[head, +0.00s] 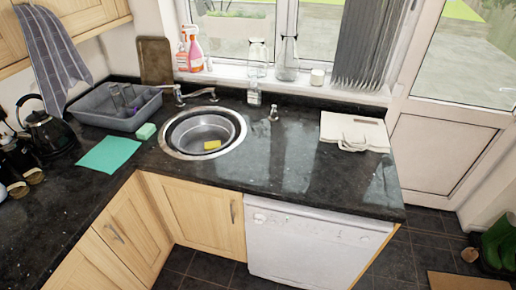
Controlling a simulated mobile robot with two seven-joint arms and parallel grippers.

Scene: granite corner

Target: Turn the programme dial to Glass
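A white dishwasher (305,250) stands under the right end of the dark granite counter. Its control panel (310,224) runs along the top of its front. A small round shape, possibly the programme dial (259,218), shows near the panel's left end. Its pointer and any Glass label are too small to read. The dishwasher door looks shut. Neither of my grippers is in view.
The granite counter (260,172) forms a corner around a round sink (203,131) with a yellow sponge. A grey dish rack (115,108), teal cloth (109,153) and black kettle (46,132) are left. Dark floor tiles (395,262) lie right of the dishwasher.

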